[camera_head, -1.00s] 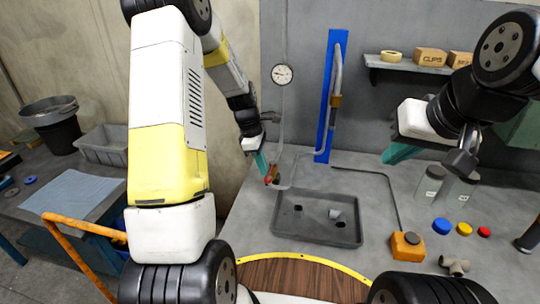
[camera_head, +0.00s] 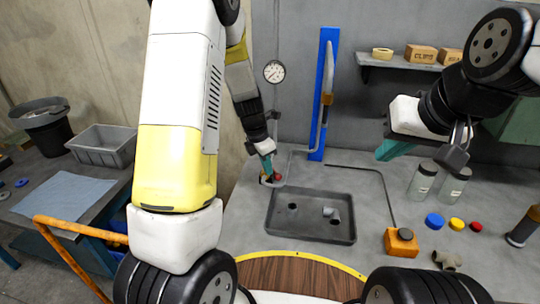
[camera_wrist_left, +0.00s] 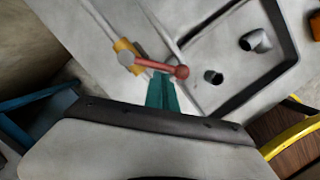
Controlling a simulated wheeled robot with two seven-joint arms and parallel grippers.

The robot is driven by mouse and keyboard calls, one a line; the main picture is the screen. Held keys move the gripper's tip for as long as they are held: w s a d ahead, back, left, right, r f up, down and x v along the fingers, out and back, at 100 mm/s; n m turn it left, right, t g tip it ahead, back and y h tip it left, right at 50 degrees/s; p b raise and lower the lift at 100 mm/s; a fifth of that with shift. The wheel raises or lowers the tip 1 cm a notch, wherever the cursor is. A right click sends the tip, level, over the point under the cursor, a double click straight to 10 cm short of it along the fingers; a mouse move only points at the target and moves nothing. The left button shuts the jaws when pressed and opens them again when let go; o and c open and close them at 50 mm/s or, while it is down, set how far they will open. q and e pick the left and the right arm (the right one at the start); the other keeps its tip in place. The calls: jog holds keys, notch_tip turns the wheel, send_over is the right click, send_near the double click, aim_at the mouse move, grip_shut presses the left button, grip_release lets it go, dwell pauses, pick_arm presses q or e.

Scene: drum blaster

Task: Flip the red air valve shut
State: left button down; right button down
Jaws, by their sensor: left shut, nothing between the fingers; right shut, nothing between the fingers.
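The red air valve lever (camera_wrist_left: 158,66) shows in the left wrist view, a red bar with a round knob at its right end. It lies across the yellow valve body (camera_wrist_left: 124,47), just beyond my fingertips. In the head view the red valve (camera_head: 277,177) is small and partly hidden by my left gripper. My left gripper (camera_head: 268,168) has teal fingers, shut and empty, pointing down at the valve. They show in the left wrist view (camera_wrist_left: 162,92) right beside the lever; whether they touch it I cannot tell. My right gripper (camera_head: 392,150) is shut and empty above the bench at right.
A dark tray (camera_head: 310,238) lies right of the valve. A round gauge (camera_head: 274,72) and a blue wall strip (camera_head: 325,90) stand behind. Grey jars (camera_head: 423,180), coloured caps (camera_head: 456,224) and an orange block (camera_head: 401,243) sit at right.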

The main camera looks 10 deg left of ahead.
pick_arm(q)
jog(key=w+d+n, duration=0.1)
jog(key=n, duration=0.1)
jog(key=w+d+n, duration=0.1)
jog(key=n, duration=0.1)
jog(key=w+d+n+y, duration=0.1)
jog(key=d+n, duration=0.1)
jog(key=shift+w+d+t, duration=0.1)
jog(key=shift+w+t, duration=0.05)
jog(key=shift+t, duration=0.25)
jog(key=shift+w+d+r, duration=0.1)
jog(key=shift+w, duration=0.1)
dwell(0.6)
